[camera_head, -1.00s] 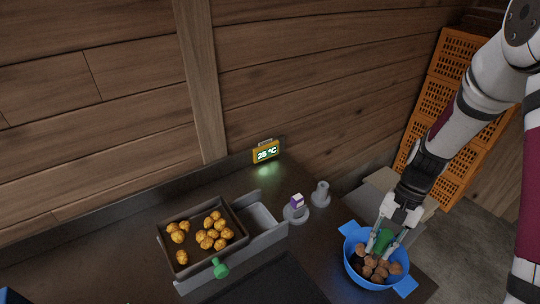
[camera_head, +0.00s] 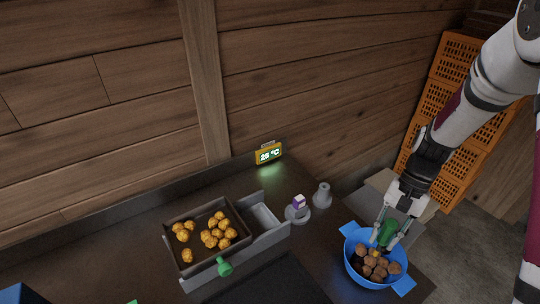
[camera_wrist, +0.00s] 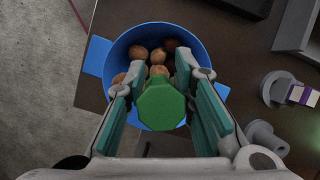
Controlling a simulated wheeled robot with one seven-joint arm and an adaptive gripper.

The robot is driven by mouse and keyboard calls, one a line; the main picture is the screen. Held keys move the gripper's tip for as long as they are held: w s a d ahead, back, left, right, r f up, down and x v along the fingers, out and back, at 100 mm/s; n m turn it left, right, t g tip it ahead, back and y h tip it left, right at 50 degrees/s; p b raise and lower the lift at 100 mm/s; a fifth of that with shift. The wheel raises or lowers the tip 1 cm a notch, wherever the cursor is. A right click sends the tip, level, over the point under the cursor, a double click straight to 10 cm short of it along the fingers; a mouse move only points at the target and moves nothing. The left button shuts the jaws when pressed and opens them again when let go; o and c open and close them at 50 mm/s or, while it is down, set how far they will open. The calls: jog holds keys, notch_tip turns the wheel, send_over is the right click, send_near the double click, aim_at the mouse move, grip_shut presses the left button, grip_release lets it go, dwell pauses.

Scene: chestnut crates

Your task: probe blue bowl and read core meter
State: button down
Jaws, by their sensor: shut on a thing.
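The blue bowl (camera_head: 352,256) stands at the right of the counter and holds several brown chestnuts (camera_head: 372,268). My gripper (camera_head: 387,238) is over the bowl, shut on a green-handled probe (camera_head: 387,231). In the wrist view the green handle (camera_wrist: 161,106) sits between the two fingers, with the blue bowl (camera_wrist: 130,38) below. The probe's lower end is hidden, so I cannot tell whether it touches a chestnut. The core meter (camera_head: 268,154) on the counter at the wall glows and reads about 25 °C.
A dark tray (camera_head: 175,215) of several golden chestnuts sits at left, with a green knob (camera_head: 224,267) at its front. A grey holder (camera_head: 322,195) and a round stand with a purple-and-white block (camera_head: 298,205) are left of the bowl. Orange crates (camera_head: 440,110) stand behind.

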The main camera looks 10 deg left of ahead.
aim_at(390, 226)
jog(key=shift+r+p, duration=0.7)
jog(key=shift+r, duration=1.8)
jog(key=w+f+n+h, duration=0.2)
jog(key=w+n, duration=0.3)
jog(key=w, duration=0.5)
jog(key=shift+w+d+f+g, duration=0.25)
jog(key=shift+w+f+g, duration=0.05)
jog(key=shift+w+f, duration=0.15)
